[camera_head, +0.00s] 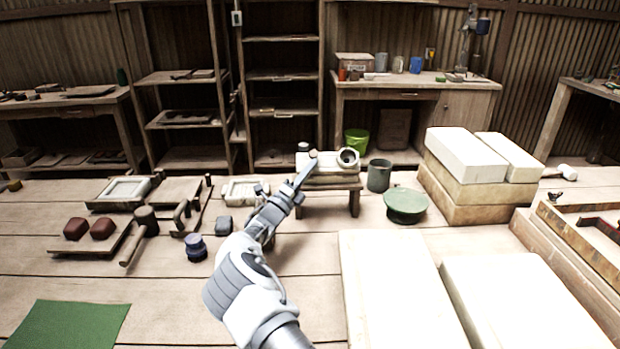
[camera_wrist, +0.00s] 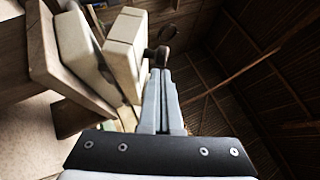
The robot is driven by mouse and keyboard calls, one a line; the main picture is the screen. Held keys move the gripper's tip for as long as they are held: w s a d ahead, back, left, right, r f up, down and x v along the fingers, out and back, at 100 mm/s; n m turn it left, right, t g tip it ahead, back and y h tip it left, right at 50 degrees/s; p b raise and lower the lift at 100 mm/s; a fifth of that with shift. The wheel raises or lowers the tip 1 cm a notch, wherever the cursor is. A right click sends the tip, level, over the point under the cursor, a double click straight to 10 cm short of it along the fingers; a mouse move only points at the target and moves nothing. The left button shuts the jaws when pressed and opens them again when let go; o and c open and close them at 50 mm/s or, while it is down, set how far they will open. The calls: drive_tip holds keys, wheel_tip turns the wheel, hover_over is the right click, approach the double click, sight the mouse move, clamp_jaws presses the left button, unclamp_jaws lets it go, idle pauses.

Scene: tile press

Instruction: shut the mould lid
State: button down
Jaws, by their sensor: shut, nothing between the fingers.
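The pale mould (camera_head: 322,168) sits on a small wooden bench in the middle of the head view. A round ring-shaped opening shows at its right end. My gripper (camera_head: 303,172) reaches up to the mould's left part and covers some of it. Its fingers are shut and empty. In the wrist view the shut fingertips (camera_wrist: 160,75) point at a dark round knob (camera_wrist: 161,56), close to it; I cannot tell whether they touch. Beside them are two thick cream slabs, a nearer one (camera_wrist: 125,38) and another (camera_wrist: 72,45); which is the lid, and how far it stands open, is unclear.
A green round pot (camera_head: 405,204) and a grey bucket (camera_head: 378,175) stand right of the bench. Large pale blocks (camera_head: 400,290) fill the front right. Tools and a tray of red lumps (camera_head: 75,248) lie left. A green mat (camera_head: 68,325) lies front left.

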sight(309, 159)
drive_tip(key=shift+w+r, duration=0.1)
idle(0.4)
drive_tip(key=shift+w+r+n+y+p, duration=0.1)
drive_tip(key=shift+n+y+p, duration=0.25)
drive_tip(key=shift+p, duration=0.3)
drive_tip(key=shift+w+r+n+g+p, duration=0.15)
drive_tip(key=shift+n+g+p, duration=0.15)
drive_tip(key=shift+p, duration=0.3)
drive_tip(key=w+r+n+g+y+p, duration=0.1)
drive_tip(key=n+y+p, duration=0.1)
drive_tip(key=p, duration=0.2)
drive_tip(key=shift+w, duration=0.2)
drive_tip(key=shift+w+f+n+g+y+p, duration=0.15)
drive_tip(key=shift+n+g+y+p, duration=0.15)
drive_tip(key=shift+y+p, duration=0.15)
drive_tip(key=shift+w+f, duration=0.25)
drive_tip(key=shift+w, duration=0.55)
